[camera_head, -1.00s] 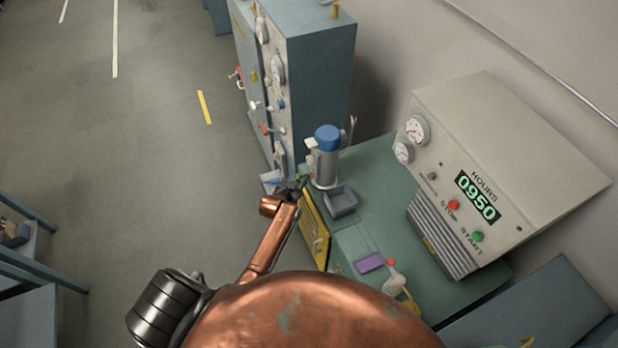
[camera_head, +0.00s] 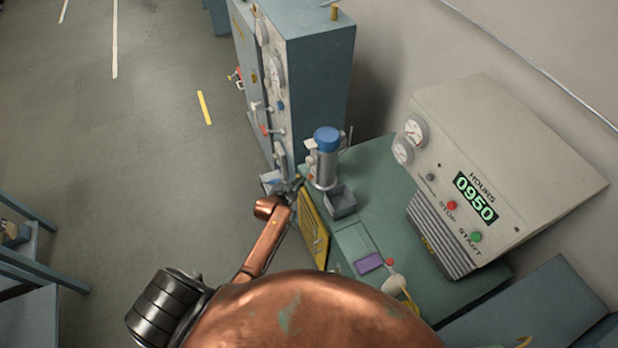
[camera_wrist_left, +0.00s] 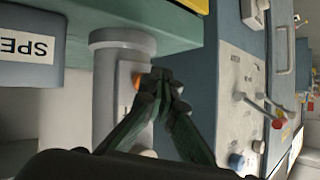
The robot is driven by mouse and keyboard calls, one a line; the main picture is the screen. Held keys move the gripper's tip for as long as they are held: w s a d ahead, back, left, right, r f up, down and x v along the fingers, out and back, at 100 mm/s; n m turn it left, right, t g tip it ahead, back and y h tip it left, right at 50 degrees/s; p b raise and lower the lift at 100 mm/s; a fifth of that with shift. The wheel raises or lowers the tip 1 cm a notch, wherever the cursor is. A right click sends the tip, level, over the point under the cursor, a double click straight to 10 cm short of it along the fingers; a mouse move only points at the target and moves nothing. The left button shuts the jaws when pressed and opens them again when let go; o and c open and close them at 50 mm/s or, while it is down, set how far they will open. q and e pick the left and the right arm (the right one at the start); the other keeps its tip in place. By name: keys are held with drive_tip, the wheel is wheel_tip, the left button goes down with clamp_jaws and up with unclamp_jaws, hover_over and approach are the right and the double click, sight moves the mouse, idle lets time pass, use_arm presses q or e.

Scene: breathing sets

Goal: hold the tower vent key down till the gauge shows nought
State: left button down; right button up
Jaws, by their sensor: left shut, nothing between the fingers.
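The tower (camera_head: 325,170) is a silver cylinder with a blue cap, standing upright on the green bench. In the left wrist view the tower (camera_wrist_left: 108,95) is a grey column carrying a pale block with a small orange key (camera_wrist_left: 137,81). My left gripper (camera_wrist_left: 162,78) is shut and empty, its tips in front of the block just beside the orange key, which they partly hide. I cannot tell whether they touch it. In the head view the left gripper (camera_head: 294,189) is small, at the tower's left foot. No gauge reading on the tower can be made out. My right gripper is out of view.
A blue-grey cabinet (camera_head: 320,70) with dials and levers stands close behind and left of the tower. A beige console (camera_head: 500,150) reading 0950 hours stands at the right. The floor at left is open.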

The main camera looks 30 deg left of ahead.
use_arm(q)
drive_tip(key=shift+a, duration=0.1)
drive_tip(key=s+a, duration=0.1)
drive_tip(key=s, duration=0.1)
drive_tip(key=s+a+p, duration=0.1)
drive_tip(key=s+a, duration=0.1)
drive_tip(key=shift+a, duration=0.1)
idle(0.5)
drive_tip(key=shift+w, duration=0.1)
drive_tip(key=s+f+g+b, duration=0.2)
drive_tip(key=s+f, duration=0.6)
drive_tip(key=f, duration=0.3)
drive_tip(key=s+d+f+n+g+b, duration=0.1)
drive_tip(key=s+f+g+b, duration=0.1)
drive_tip(key=s+f, duration=0.75)
drive_tip(key=s+f+g+b, duration=0.25)
drive_tip(key=s+f, duration=0.35)
drive_tip(key=f, duration=0.7)
drive_tip(key=s+d+f+g+b, duration=0.1)
drive_tip(key=s+f+b, duration=0.1)
drive_tip(key=s+f, duration=0.4)
drive_tip(key=s+d+f+g+b, duration=0.1)
drive_tip(key=s+f, duration=0.5)
drive_tip(key=s, duration=1)
drive_tip(key=s+d+f+g+b, duration=0.2)
drive_tip(key=s+f, duration=0.4)
drive_tip(key=s, duration=0.5)
drive_tip(key=shift+n+g+y+b, duration=0.4)
drive_tip(key=shift+g, duration=0.05)
